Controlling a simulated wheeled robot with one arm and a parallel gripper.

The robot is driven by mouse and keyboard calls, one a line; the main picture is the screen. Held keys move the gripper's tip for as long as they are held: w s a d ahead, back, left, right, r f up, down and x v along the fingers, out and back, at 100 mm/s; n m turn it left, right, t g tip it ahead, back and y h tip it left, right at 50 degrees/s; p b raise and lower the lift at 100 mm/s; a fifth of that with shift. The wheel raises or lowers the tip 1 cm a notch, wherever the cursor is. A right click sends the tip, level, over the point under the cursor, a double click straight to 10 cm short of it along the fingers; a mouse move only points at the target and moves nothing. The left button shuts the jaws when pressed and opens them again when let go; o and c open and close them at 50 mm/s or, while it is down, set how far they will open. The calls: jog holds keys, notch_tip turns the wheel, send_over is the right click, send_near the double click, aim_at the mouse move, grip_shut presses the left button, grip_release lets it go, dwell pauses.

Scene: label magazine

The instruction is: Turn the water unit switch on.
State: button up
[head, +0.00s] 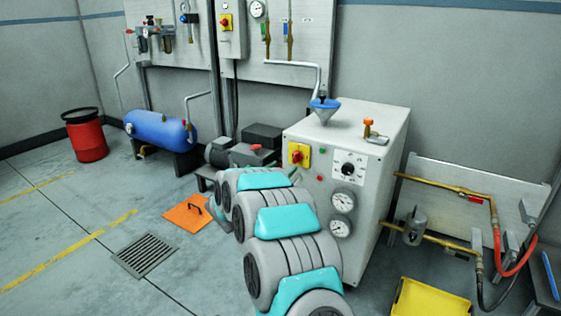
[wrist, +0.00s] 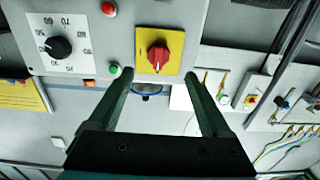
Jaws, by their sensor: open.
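The water unit (head: 382,190) is a white cabinet with a blue funnel on top. Its switch (head: 299,155) is a red rotary knob on a yellow plate, at the upper left of the front face. In the wrist view, turned about upside down, the red switch (wrist: 158,55) is straight ahead, beyond the fingertips. My gripper (wrist: 160,78) is open and empty, its two fingers apart on either side of the switch's line and not visibly touching it. A pale mark shows on the knob's lower edge there.
Beside the switch are a black dial (head: 348,168), gauges (head: 342,202) and a small red button (wrist: 109,8). Another red-yellow switch (head: 226,22) is on the wall panel. A blue tank (head: 160,130), orange plate (head: 188,213) and yellow crate (head: 430,300) stand around.

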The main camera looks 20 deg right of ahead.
aim_at(294, 159)
jog(key=shift+p+x, duration=0.35)
jog(key=shift+x, duration=3.55)
jog(key=shift+s+d, duration=0.1)
jog(key=shift+c, duration=0.3)
grip_shut()
